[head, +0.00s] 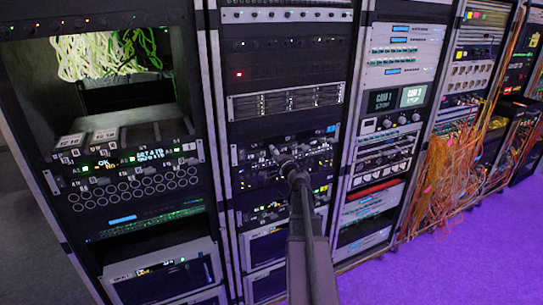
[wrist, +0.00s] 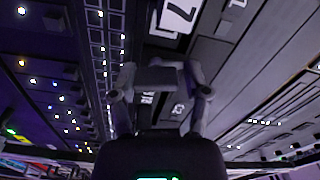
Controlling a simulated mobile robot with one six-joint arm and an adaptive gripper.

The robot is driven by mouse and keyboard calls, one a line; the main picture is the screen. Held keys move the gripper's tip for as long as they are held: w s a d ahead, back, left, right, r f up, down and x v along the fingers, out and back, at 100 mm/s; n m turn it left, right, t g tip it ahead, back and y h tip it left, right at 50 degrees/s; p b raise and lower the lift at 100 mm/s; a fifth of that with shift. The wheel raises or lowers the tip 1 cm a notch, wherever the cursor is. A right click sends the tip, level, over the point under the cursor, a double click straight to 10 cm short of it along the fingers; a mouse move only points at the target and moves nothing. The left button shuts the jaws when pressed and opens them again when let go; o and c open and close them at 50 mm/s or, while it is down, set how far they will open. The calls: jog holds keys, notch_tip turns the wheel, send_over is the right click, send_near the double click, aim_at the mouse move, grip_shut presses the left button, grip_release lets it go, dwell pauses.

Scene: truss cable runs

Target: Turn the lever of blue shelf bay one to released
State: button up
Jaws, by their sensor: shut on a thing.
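My gripper (head: 287,160) is at the front of the middle rack, against a dark shelf row with small white labels (head: 252,157). A small blue tag (head: 331,128) sits at the upper right of this row. In the wrist view my gripper (wrist: 158,78) has its two grey fingers bent inward and shut on a small part at the rack face, which I take to be the lever. The fingers hide most of this part, so its angle cannot be told. White number labels (wrist: 178,16) show just beyond the fingers.
Orange cables (head: 460,165) hang from the racks at right. The purple floor (head: 440,260) at the lower right is clear.

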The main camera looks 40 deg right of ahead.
jog(key=shift+s+f+m, duration=0.1)
jog(key=shift+f+m, duration=0.1)
jog(key=shift+m, duration=1.3)
jog(key=shift+a, duration=0.1)
jog(key=shift+o, duration=0.2)
jog(key=o, duration=0.8)
jog(key=shift+o, duration=0.9)
jog(key=shift+f, duration=0.1)
jog(key=v, duration=1.1)
jog(key=shift+s, duration=0.4)
